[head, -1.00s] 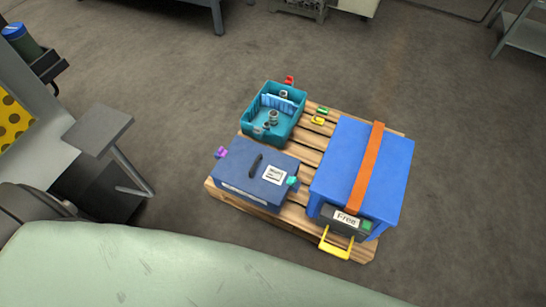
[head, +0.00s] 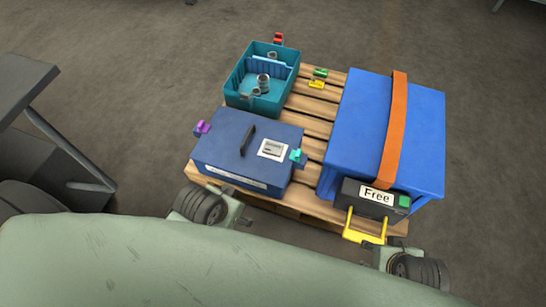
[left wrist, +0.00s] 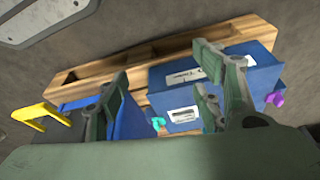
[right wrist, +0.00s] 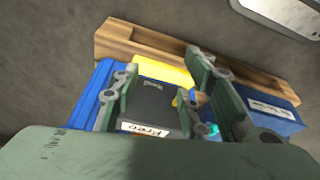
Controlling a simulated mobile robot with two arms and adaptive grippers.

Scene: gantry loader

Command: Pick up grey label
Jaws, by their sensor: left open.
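A small grey-white label (head: 272,149) with dark print lies on the lid of the dark blue box (head: 235,140), beside a black handle (head: 247,140). The label also shows in the left wrist view (left wrist: 183,114). A longer white label (head: 235,179) is on the box's front face. My left gripper (left wrist: 160,85) is open and empty, with the label between its fingers in the picture but apparently beyond them. My right gripper (right wrist: 160,85) is open, its fingers framing the black case (right wrist: 152,105) in the right wrist view; contact cannot be told.
A wooden pallet (head: 310,108) carries everything. A teal bin (head: 237,92) with metal parts stands behind. Cyan (head: 297,157) and purple (head: 202,128) clips flank the dark blue box.

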